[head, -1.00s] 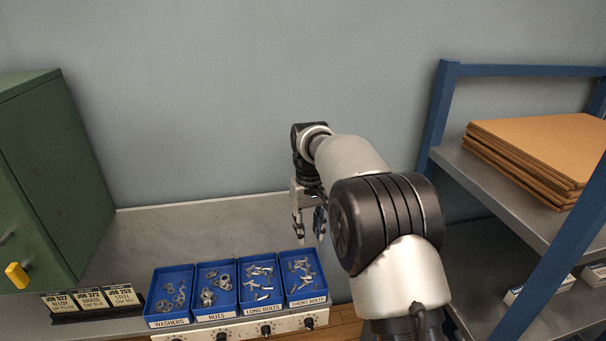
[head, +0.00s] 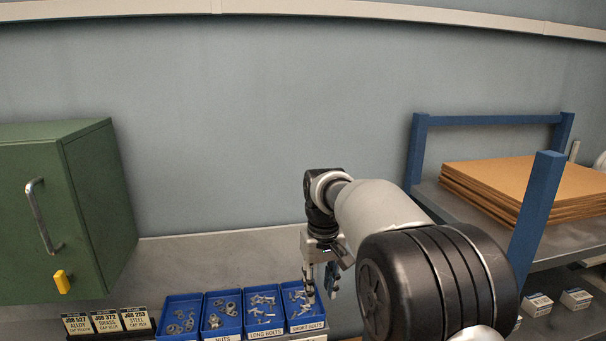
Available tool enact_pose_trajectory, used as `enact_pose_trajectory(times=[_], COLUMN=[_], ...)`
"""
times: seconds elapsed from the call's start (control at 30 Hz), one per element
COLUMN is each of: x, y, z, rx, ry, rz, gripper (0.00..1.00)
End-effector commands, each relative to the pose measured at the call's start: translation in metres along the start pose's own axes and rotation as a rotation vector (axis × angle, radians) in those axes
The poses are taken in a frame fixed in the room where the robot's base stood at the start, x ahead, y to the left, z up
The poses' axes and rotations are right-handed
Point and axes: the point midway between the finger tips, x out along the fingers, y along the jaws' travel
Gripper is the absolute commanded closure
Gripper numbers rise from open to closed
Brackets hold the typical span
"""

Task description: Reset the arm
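My gripper (head: 321,291) hangs fingers-down at the end of my arm, in front of the wall and by the right end of the row of blue bins. Its two fingers are apart, and I see nothing held between them. In the picture its fingertips overlap the short bolts bin (head: 306,326); how high they are above it I cannot tell. My arm reaches in from the lower right.
Blue bins of nuts (head: 222,337), long bolts (head: 264,333) and other small parts line the grey worktop (head: 215,255). A green cabinet (head: 95,205) and job cards (head: 107,321) are at left. A blue-framed shelf (head: 418,150) with brown boards (head: 520,183) stands at right.

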Motion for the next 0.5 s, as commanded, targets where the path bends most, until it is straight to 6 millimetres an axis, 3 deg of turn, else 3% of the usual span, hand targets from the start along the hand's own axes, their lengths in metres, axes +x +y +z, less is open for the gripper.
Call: enact_pose_trajectory(times=[0.17, 0.27, 0.4, 0.5], x=[-0.043, -0.068, -0.101, -0.115], y=[0.009, 0.014, 0.02, 0.022], z=[0.034, 0.064, 0.12, 0.163], rx=[0.032, 0.058, 0.103, 0.134], ry=[0.055, 0.095, 0.166, 0.215], rz=[0.007, 0.012, 0.022, 0.03], gripper=[0.72, 0.72, 0.72, 0.72])
